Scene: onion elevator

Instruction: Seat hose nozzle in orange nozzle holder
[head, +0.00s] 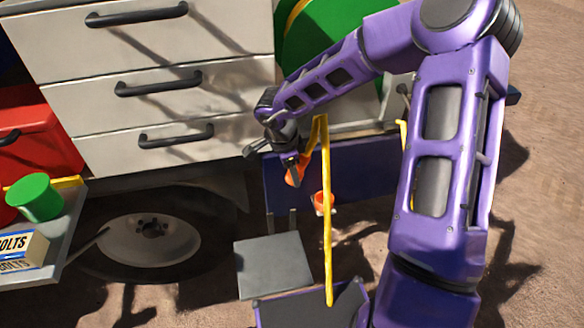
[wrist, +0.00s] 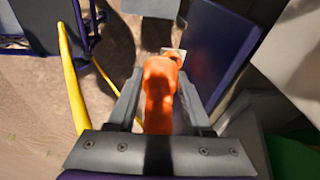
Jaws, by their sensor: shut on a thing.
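My gripper (head: 274,166) is shut on the orange hose nozzle (head: 296,172), in front of a dark blue panel (head: 350,176). In the wrist view the nozzle (wrist: 160,100) lies between the two fingers of my gripper (wrist: 160,84) and points away from the camera. The orange nozzle holder (head: 323,202) is on the blue panel, below and right of the nozzle. In the wrist view the holder (wrist: 173,56) shows just past the nozzle tip, which partly hides it. The nozzle looks apart from the holder. The yellow hose (head: 327,225) loops up beside the nozzle and hangs down.
A grey drawer cabinet (head: 160,100) and a wheel (head: 150,240) stand left of my gripper. A grey step (head: 272,264) is below. A green hose reel (head: 310,40) is behind my arm. A side shelf (head: 65,235) holds a green cup (head: 36,197) and a bolts box (head: 20,249).

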